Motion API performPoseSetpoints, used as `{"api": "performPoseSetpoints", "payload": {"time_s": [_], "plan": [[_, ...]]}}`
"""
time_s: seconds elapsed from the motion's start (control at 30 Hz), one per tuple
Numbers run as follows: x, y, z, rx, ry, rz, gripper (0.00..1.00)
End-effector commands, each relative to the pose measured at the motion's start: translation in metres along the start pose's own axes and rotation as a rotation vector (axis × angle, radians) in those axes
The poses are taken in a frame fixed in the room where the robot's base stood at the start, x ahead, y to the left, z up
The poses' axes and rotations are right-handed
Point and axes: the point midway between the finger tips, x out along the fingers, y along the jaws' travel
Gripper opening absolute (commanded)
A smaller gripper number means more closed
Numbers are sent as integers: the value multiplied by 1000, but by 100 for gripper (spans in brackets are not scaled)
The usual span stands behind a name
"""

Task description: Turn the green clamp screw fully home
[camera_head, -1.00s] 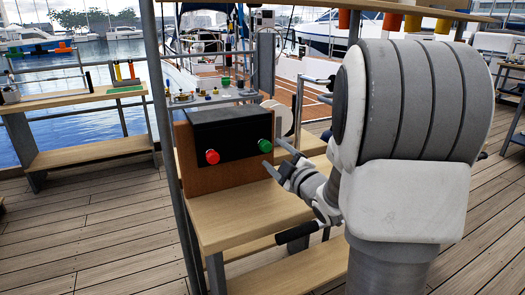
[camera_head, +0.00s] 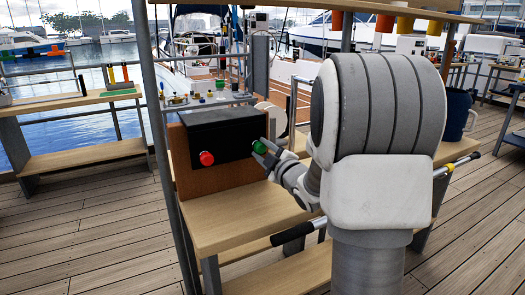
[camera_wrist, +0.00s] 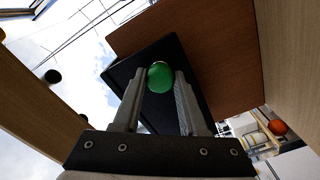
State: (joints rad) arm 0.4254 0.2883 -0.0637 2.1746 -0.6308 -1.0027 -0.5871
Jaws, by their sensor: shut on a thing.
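The green clamp screw (camera_head: 259,147) has a round green knob on the right part of the front of a black box (camera_head: 220,138). A red knob (camera_head: 207,158) is on the same face to its left. My gripper (camera_head: 264,150) is at the green knob with one finger on each side, shut on it. In the wrist view the green knob (camera_wrist: 161,77) sits between the tips of my two fingers. The screw's shaft is hidden behind the knob, so its depth cannot be told.
The black box is set against a brown wooden panel (camera_head: 200,181) on a wooden bench (camera_head: 235,217). A grey post (camera_head: 163,130) stands close on the left. A side bench (camera_head: 70,104) with coloured pieces stands farther left. Open decking (camera_head: 90,240) lies at front left.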

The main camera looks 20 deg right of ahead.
Motion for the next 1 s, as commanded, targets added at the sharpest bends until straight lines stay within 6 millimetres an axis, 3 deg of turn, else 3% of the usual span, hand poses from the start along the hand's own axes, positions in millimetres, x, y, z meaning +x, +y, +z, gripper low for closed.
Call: {"api": "performPoseSetpoints", "payload": {"time_s": [0.07,0.47,1.0], "plan": [[0,0,0,0,0,0,0],[0,0,0,46,-1,0,0],[0,1,0,471,-1,0,0]]}}
